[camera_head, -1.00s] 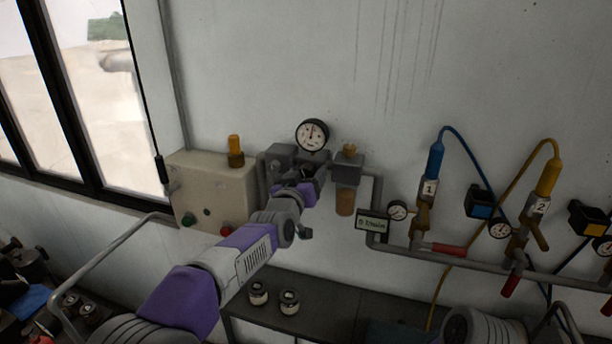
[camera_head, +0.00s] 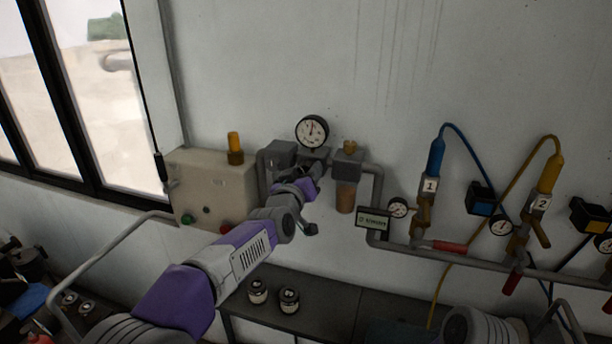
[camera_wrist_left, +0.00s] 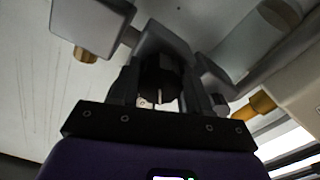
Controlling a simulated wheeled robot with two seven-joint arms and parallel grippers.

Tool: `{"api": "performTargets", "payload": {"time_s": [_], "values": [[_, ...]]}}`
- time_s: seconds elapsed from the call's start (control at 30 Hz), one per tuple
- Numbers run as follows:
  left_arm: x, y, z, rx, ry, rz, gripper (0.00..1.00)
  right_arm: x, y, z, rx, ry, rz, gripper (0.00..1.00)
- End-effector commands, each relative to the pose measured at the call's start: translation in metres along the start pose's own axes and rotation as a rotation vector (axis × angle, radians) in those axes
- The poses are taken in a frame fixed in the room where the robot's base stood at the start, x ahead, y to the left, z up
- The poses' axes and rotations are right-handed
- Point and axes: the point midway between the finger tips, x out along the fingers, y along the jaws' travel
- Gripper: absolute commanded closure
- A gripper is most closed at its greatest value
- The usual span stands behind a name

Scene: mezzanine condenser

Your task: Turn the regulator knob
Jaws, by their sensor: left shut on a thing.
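The regulator (camera_head: 313,154) is a grey block on the wall pipe, below a round white dial gauge (camera_head: 312,131). My left gripper (camera_head: 316,172) reaches up to its underside. In the left wrist view the two dark fingers (camera_wrist_left: 163,88) are shut on the dark round regulator knob (camera_wrist_left: 160,72), one on each side. In the head view my gripper and the regulator body hide the knob, and how far it is turned cannot be told. My right gripper is not in view.
A beige box (camera_head: 212,182) with buttons is left of the regulator. A filter with a brown bowl (camera_head: 346,196) hangs close on its right. A small display (camera_head: 373,222), pipes and numbered valves are further right. A dark bench (camera_head: 325,297) holds two small jars.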

Motion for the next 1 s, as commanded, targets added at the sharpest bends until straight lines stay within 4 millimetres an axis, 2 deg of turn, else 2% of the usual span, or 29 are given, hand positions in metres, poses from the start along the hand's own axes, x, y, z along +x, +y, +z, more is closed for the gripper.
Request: {"api": "performTargets", "payload": {"time_s": [0.3, 1.0], "values": [[0.0, -0.001, 0.001, -0.292, 0.0, -0.001, 0.83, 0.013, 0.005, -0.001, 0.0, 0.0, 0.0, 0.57], [0.0, 0.0, 0.001, -0.957, -0.001, 0.0, 0.84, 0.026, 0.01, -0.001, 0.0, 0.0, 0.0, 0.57]]}}
